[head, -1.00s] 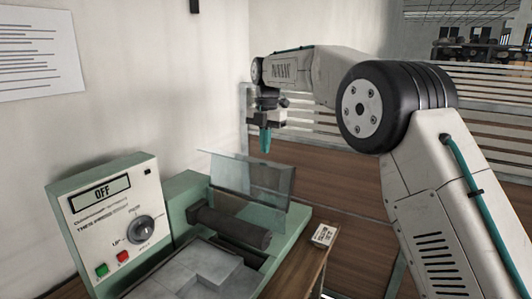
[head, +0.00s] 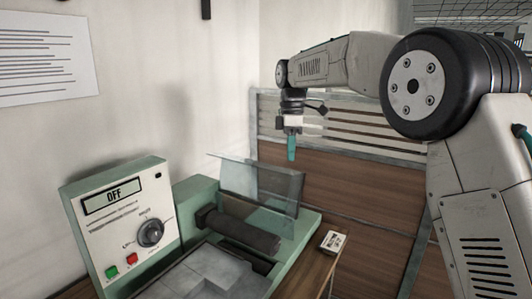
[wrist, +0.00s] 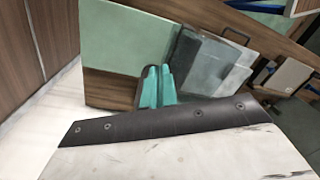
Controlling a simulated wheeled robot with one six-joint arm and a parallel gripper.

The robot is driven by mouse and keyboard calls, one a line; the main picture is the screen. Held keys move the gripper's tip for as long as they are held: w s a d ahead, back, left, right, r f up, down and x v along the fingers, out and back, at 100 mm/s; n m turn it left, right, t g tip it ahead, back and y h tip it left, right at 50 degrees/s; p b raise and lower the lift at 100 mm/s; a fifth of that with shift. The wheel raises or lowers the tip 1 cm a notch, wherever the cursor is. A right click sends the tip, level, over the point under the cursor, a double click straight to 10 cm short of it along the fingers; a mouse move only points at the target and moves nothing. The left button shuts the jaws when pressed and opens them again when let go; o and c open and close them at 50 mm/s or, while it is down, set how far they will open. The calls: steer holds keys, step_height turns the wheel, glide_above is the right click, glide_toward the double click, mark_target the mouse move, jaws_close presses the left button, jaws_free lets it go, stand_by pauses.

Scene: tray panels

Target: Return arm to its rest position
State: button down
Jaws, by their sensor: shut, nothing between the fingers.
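My gripper (head: 292,148) hangs from my arm and points down, beyond the machine's clear panel and in front of the wooden partition. Its teal fingers are together with nothing between them; they also show in the wrist view (wrist: 156,87). My gripper is apart from the machine and touches nothing that I can see. My arm reaches in from the right side of the head view, bent at a large black joint.
A green machine (head: 300,232) with a dark roller (head: 240,232) and a tilted clear panel (head: 262,185) stands on a wooden table. Its control box (head: 118,225) reads OFF. A small labelled box (head: 333,242) lies at the table's right edge. A slatted wooden partition (head: 350,185) stands behind.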

steer(key=s+d+f+m+t, duration=0.1)
steer(key=s+d+m, duration=0.5)
steer(key=s, duration=0.9)
steer(key=s+d+f+m, duration=0.3)
steer(key=s+d+m, duration=0.2)
steer(key=s, duration=0.9)
steer(key=s+d+f+m+t, duration=0.1)
steer(key=s+d+m, duration=0.5)
steer(key=s, duration=0.9)
steer(key=shift+s+d+f+m+t, duration=0.3)
steer(key=shift+d+f, duration=0.15)
steer(key=shift+d, duration=0.8)
